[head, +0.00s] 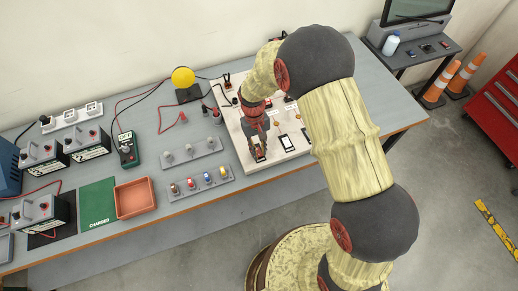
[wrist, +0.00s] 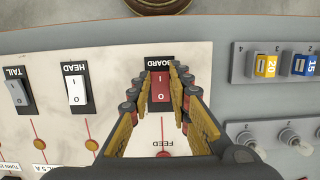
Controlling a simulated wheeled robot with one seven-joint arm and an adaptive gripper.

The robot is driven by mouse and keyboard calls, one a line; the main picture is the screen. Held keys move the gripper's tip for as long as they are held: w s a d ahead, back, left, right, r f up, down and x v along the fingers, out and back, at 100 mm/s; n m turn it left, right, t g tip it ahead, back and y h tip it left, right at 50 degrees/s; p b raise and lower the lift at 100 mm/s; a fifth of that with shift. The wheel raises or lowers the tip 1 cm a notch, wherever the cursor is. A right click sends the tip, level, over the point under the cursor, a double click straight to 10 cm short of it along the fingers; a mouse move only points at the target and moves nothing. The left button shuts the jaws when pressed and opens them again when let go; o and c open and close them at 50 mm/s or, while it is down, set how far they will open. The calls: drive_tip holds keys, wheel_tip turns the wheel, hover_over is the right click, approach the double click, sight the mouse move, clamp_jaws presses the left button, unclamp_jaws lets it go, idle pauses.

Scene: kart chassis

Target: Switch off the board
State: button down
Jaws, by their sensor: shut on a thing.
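The white switch panel (head: 270,120) lies on the workbench under my arm. In the wrist view, the red BOARD rocker switch (wrist: 160,86) sits in a dark frame, marked I and O. My gripper (wrist: 162,72) has one finger on each side of this switch and is shut on it. In the head view, my gripper (head: 259,152) is down at the panel's front left corner and mostly covers the switch. I cannot tell which side of the rocker is pressed in.
Beside the red switch are the HEAD switch (wrist: 75,90) and the TAIL switch (wrist: 17,92). A yellow lamp (head: 183,77) stands behind.

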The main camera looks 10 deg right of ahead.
drive_tip(key=shift+w, duration=0.1)
idle(0.3)
drive_tip(key=c, duration=1.6)
unclamp_jaws()
drive_tip(key=shift+c, duration=0.2)
drive_tip(key=v, duration=1.2)
drive_tip(key=shift+w, duration=0.2)
drive_tip(key=shift+a, duration=0.15)
